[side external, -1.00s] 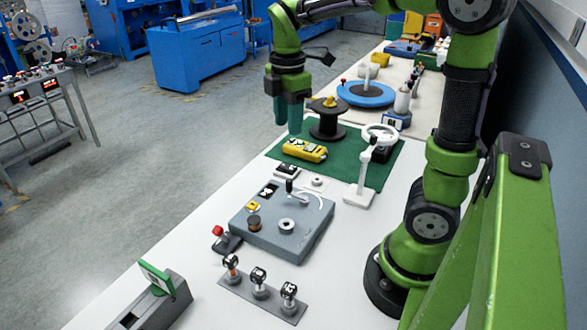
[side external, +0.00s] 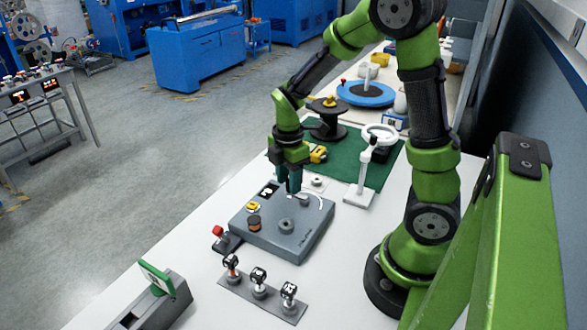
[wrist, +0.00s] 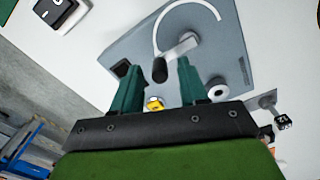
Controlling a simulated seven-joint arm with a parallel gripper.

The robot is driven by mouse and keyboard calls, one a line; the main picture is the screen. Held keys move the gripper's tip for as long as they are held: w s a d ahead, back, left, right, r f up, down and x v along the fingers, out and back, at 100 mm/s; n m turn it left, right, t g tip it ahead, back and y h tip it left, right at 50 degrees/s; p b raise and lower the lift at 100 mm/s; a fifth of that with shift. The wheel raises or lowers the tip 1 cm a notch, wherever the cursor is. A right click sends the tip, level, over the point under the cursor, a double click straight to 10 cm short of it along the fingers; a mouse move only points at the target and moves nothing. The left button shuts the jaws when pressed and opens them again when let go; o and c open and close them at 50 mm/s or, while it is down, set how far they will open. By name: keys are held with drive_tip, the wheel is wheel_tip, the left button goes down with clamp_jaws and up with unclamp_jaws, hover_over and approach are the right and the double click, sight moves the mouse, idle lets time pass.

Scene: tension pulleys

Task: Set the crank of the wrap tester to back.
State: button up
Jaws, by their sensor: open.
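The wrap tester is a grey-blue box (side external: 262,236) on the white bench, with a white arc line on its top. Its crank (wrist: 177,50) is a light arm on a round pivot, with a dark upright knob (wrist: 160,70) at its end. My gripper (side external: 294,190) is open and points down over the tester's far part. In the wrist view my gripper (wrist: 159,78) has its two teal fingers on either side of the knob. I cannot tell whether they touch it. The side view mostly hides the knob behind the fingers.
A white magnifier stand (side external: 359,190) rises to the right of the tester. A yellow block (side external: 318,154) and a black spool (side external: 327,120) stand on the green mat behind. A red-buttoned box (side external: 225,240) and a rack of dice-topped posts (side external: 262,294) are in front.

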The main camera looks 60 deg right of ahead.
drive_tip(key=shift+f, duration=0.55)
clamp_jaws()
drive_tip(key=shift+d+m, duration=0.1)
drive_tip(key=shift+m, duration=0.2)
